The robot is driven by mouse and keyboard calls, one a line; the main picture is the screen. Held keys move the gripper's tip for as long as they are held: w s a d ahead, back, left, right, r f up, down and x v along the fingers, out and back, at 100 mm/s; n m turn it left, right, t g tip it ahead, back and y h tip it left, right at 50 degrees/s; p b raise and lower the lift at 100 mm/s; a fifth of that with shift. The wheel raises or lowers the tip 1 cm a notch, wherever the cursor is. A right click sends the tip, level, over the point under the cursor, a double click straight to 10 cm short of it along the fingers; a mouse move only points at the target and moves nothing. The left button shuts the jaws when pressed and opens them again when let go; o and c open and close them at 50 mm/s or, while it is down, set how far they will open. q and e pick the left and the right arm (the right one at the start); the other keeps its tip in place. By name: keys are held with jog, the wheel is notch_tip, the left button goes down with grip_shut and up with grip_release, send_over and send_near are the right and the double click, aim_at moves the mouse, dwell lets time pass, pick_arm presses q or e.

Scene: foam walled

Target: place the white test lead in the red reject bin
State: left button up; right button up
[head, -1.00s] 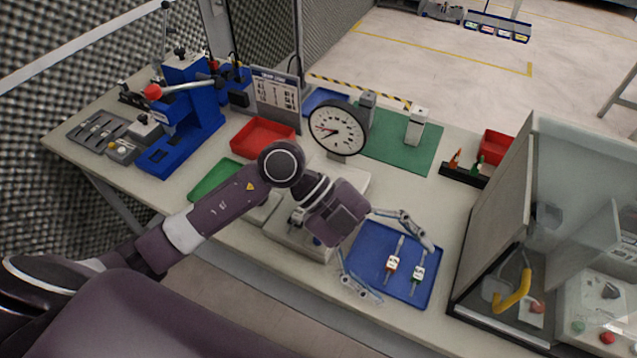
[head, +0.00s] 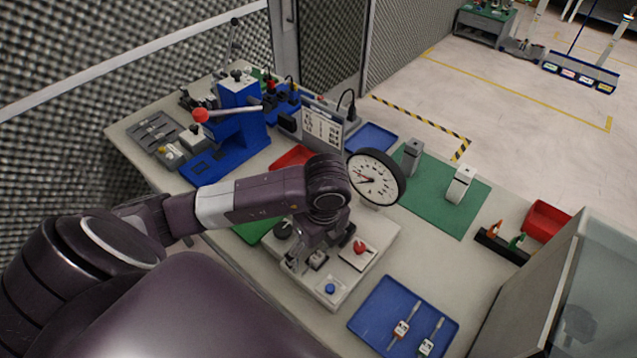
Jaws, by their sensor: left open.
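My left gripper (head: 298,255) is open, low over the pale test fixture (head: 385,238) on the bench, partly hidden by its own wrist. I cannot tell whether anything is between its fingers. A red bin (head: 292,156) behind my left forearm is partly covered by it. Another red bin (head: 546,221) stands at the right of the bench. I cannot tell which is the reject bin. Two slim probe-like items lie in the blue tray (head: 372,312): one with a white and red body (head: 401,328), one with white and green (head: 427,346). I cannot pick out a white test lead for sure. My right gripper is not in view.
A round dial gauge (head: 375,178) stands behind the fixture. A green mat (head: 433,208) with small upright blocks is beyond it. A blue press (head: 236,125) is at the back left. A glass-sided enclosure (head: 530,285) bounds the right.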

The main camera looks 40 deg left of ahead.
pick_arm(q)
jog(key=shift+a+f, duration=0.15)
jog(key=shift+f, duration=1.15)
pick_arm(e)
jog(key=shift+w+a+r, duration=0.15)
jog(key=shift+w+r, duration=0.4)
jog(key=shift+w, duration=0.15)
pick_arm(q)
jog(key=c, duration=0.9)
jog(key=shift+s, duration=0.2)
jog(key=c, duration=0.5)
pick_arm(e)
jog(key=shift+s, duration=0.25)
pick_arm(q)
jog(key=shift+c, duration=0.5)
